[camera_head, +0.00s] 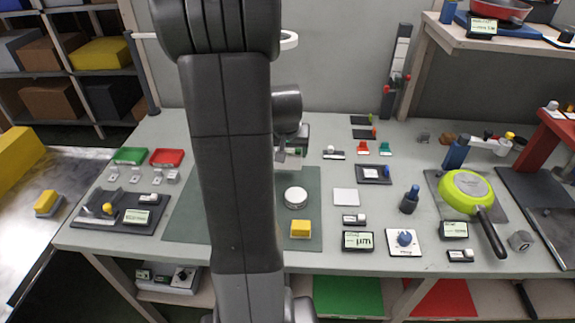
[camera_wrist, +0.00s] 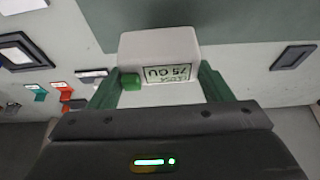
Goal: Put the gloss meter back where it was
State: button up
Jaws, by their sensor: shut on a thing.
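In the head view my arm hides most of my gripper, near the back edge of the grey-green mat (camera_head: 185,215). The mat also shows behind the meter in the wrist view (camera_wrist: 240,20). I cannot tell whether the meter touches the surface below.
On the mat are a white round puck (camera_head: 296,197) and a yellow block (camera_head: 301,229). To the right are a white square plate (camera_head: 346,197), a dark framed pad (camera_head: 374,174), a blue-topped bottle (camera_head: 410,199) and a green pan (camera_head: 466,192). Green (camera_head: 130,156) and red (camera_head: 167,158) trays stand left.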

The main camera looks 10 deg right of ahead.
aim_at(287, 160)
jog(key=shift+f, duration=2.2)
jog(key=shift+f+b, duration=0.2)
jog(key=shift+b, duration=0.1)
jog(key=o, duration=1.3)
jog(key=shift+c, duration=0.2)
jog(key=shift+r, duration=0.1)
jog(key=shift+r, duration=0.45)
jog(key=p+v, duration=0.1)
jog(key=v, duration=1)
jog(key=shift+s, duration=0.25)
